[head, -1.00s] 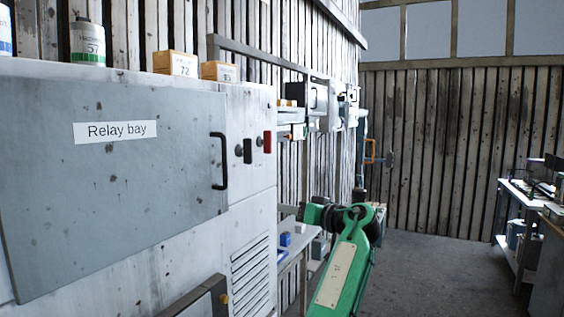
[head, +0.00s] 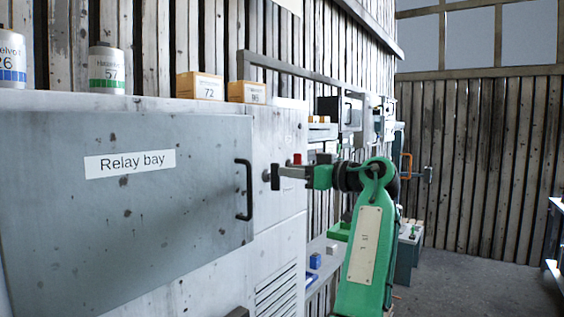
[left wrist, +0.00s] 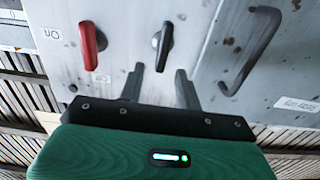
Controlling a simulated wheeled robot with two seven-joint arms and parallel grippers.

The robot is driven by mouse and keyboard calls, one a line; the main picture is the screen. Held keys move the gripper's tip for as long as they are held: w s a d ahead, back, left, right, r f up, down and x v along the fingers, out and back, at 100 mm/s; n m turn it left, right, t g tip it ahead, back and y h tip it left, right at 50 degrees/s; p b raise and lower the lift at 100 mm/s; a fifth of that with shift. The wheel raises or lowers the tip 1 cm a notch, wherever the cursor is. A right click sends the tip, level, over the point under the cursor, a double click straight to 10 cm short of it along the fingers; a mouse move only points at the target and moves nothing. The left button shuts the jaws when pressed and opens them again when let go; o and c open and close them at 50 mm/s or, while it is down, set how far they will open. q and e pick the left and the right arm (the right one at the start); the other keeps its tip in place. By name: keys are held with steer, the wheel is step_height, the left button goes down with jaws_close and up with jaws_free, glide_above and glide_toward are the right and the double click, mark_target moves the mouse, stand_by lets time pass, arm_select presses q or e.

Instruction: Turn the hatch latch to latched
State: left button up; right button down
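The hatch latch is a black lever (left wrist: 164,42) on the pale cabinet front, between the hatch handle and a red lever. In the left wrist view it runs nearly up and down the picture, slightly tilted. My left gripper (left wrist: 160,72) is open, one finger on each side of the latch's near end; I cannot tell whether they touch it. In the head view my left gripper (head: 281,173) reaches leftward to the cabinet and partly covers the latch (head: 275,177). The grey hatch (head: 120,230), labelled Relay bay, appears closed. My right gripper is not in view.
The red lever (left wrist: 92,42), with On and Off labels, stands close beside the latch. The black hatch handle (head: 244,190) sticks out on the other side. Boxes (head: 200,86) and cans (head: 107,70) stand on the cabinet top. Open floor (head: 455,285) lies to the right.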

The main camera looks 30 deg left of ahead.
mark_target(273, 177)
arm_select(q)
steer(key=shift+w+a+p, duration=0.15)
steer(key=shift+a+p, duration=0.1)
steer(key=shift+a, duration=0.7)
steer(key=shift+w+a+p, duration=0.1)
steer(key=shift+a+p, duration=0.15)
steer(key=shift+a, duration=0.7)
jaws_close()
steer(key=shift+s, duration=0.1)
